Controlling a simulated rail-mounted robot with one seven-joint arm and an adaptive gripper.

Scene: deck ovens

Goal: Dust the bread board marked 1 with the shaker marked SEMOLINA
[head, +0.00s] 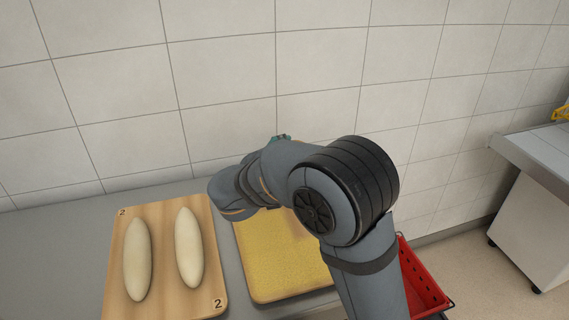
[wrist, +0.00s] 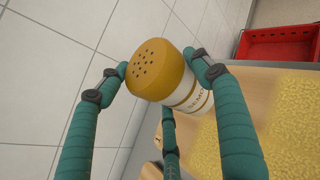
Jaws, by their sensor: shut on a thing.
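My gripper (wrist: 160,78) has teal fingers closed around a shaker (wrist: 185,92). The shaker has a mustard-yellow cap with holes and a white body; the visible letters read "SEMO". The cap faces the wrist camera; I cannot tell the exact tilt. In the head view my arm hides the shaker and most of the gripper. Below the arm lies a wooden board (head: 258,298) largely covered with yellow grains, with a barer patch by the arm. It also shows in the wrist view (wrist: 236,90).
A board marked 2 (head: 160,300) with two pale loaves lies to the left on the grey counter (head: 50,260). A tiled wall (head: 220,90) stands behind. A red crate (head: 425,285) is at the right, also in the wrist view (wrist: 280,46). Another grey table (head: 530,145) is far right.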

